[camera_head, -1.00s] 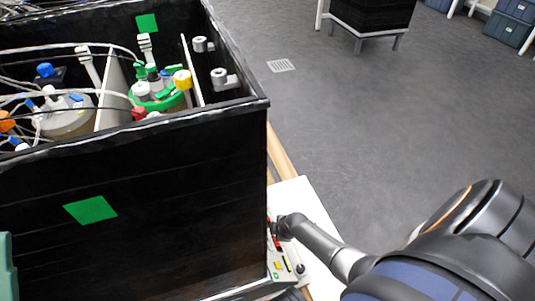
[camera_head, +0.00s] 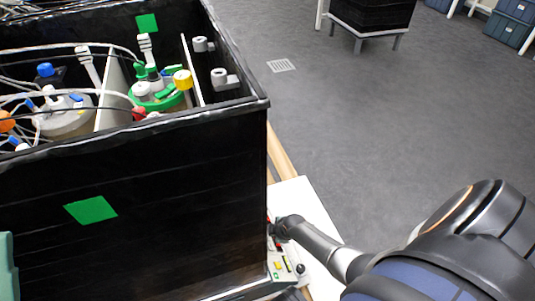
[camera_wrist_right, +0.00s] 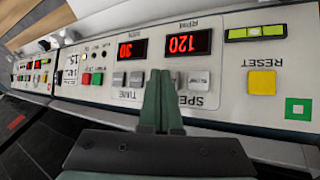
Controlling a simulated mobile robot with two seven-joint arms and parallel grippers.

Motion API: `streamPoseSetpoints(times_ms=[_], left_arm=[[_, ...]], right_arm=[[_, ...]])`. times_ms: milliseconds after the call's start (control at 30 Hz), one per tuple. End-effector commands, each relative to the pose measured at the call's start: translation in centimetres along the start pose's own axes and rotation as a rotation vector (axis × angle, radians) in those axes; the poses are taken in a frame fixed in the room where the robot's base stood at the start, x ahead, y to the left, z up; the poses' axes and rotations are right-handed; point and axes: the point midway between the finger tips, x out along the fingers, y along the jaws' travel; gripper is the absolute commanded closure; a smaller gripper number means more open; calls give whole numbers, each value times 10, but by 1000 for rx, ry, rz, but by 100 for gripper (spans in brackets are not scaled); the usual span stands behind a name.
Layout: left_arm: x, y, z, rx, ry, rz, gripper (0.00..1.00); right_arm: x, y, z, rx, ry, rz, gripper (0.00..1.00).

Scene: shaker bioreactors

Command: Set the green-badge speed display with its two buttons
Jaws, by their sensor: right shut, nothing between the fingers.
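In the right wrist view the control panel appears upside down. Its red speed display (camera_wrist_right: 188,43), marked RPM, reads 120. A green square badge (camera_wrist_right: 299,108) is at the panel's right end. One grey speed button (camera_wrist_right: 200,79) shows beside my fingers; the other is mostly hidden behind them. My right gripper (camera_wrist_right: 162,75) is shut and empty, its tips at the speed buttons; I cannot tell whether they touch. In the head view my right gripper (camera_head: 282,228) is over the panel (camera_head: 281,268) at the black box's lower right corner.
A second red display (camera_wrist_right: 127,49) reads 30, with two grey time buttons (camera_wrist_right: 127,79) below it. A yellow reset button (camera_wrist_right: 262,82) lies near the badge. More panels continue to the left. The tall black box (camera_head: 150,210) stands close to my right gripper.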

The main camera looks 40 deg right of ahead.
Motion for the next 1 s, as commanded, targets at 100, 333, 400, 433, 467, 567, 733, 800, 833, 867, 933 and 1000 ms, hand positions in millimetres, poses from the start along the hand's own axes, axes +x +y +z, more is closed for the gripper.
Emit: streamPoseSetpoints(times_ms=[100,333,400,433,467,567,733,800,833,867,933,1000], left_arm=[[0,0,0,0,0,0,100],[0,0,0,0,0,0,100],[0,0,0,0,0,1,100],[0,0,0,0,0,1,100],[0,0,0,0,0,1,100],[0,0,0,1,0,0,100],[0,0,0,1,0,1,100],[0,0,0,1,0,1,100],[0,0,0,1,0,0,100],[0,0,0,1,0,0,100],[0,0,0,1,0,0,100],[0,0,0,2,0,0,100]], right_arm=[[0,0,-1,0,1,1,100],[0,0,-1,0,1,1,100],[1,0,-1,0,1,1,100],[1,0,-1,0,1,1,100],[1,0,-2,0,1,1,100],[2,-1,-2,0,1,1,100],[4,-2,-3,0,1,0,100],[4,-3,-4,0,1,0,100],[4,-3,-4,0,1,0,100],[5,-3,-4,0,1,0,100],[5,-4,-5,1,1,0,100],[6,-4,-5,1,1,0,100]])
